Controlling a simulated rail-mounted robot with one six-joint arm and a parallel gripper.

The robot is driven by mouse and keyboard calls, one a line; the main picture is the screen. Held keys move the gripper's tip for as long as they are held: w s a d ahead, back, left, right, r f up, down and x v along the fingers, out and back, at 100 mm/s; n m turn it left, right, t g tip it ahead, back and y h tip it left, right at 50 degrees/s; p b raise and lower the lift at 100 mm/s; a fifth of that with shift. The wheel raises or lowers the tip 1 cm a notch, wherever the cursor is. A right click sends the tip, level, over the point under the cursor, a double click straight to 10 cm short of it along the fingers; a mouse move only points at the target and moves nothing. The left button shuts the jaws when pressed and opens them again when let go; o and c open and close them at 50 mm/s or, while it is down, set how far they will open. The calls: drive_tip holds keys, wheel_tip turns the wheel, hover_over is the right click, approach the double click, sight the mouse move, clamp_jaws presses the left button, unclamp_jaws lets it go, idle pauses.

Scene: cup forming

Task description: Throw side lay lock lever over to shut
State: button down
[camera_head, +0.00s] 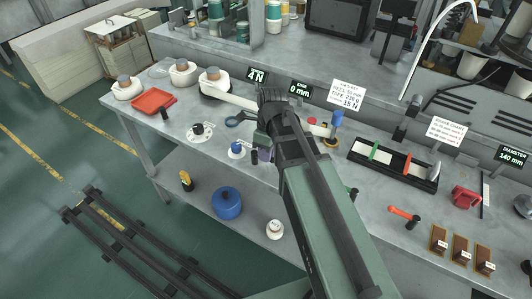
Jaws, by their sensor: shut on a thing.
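My gripper (264,148) is in the middle of the bench, at the end of my green and black arm. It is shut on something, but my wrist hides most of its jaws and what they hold. I cannot make out the side lay lock lever for certain. A blue-topped handle (337,119) stands just right of my wrist. An orange handle with a dark end (404,213) lies farther right, apart from my gripper. A black tray (430,186) with a green bar and an orange bar across it sits on the right.
The grey bench (185,122) carries an orange tray (153,100), several white round holders and small pots at left. Brown blocks (461,249) stand at its right front edge. A blue pot (227,203) is on the lower shelf. Dark rails (130,245) run across the green floor.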

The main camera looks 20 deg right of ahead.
drive_tip(key=n, duration=0.1)
drive_tip(key=w+n, duration=0.1)
drive_tip(key=n, duration=0.2)
drive_tip(key=shift+w+d+h, duration=0.15)
drive_tip(key=shift+d+h, duration=0.15)
drive_tip(key=n, duration=0.1)
drive_tip(key=w+n, duration=0.1)
drive_tip(key=n, duration=0.2)
drive_tip(key=shift+w+n+g+h, duration=0.25)
drive_tip(key=shift+n+g+h, duration=0.05)
drive_tip(key=shift+n+h, duration=0.1)
drive_tip(key=n, duration=0.1)
drive_tip(key=w+n, duration=0.1)
drive_tip(key=n, duration=0.2)
drive_tip(key=shift+w+a+h, duration=0.2)
drive_tip(key=shift+w+h, duration=0.05)
drive_tip(key=shift+h, duration=0.15)
drive_tip(key=shift+w+a+n+h, duration=0.15)
drive_tip(key=shift+w+a+n, duration=0.1)
drive_tip(key=shift+n, duration=0.75)
drive_tip(key=shift+w+a+n+h, duration=0.1)
drive_tip(key=shift+w+n+h, duration=0.1)
drive_tip(key=shift+n, duration=0.8)
drive_tip(key=c, duration=1.1)
unclamp_jaws()
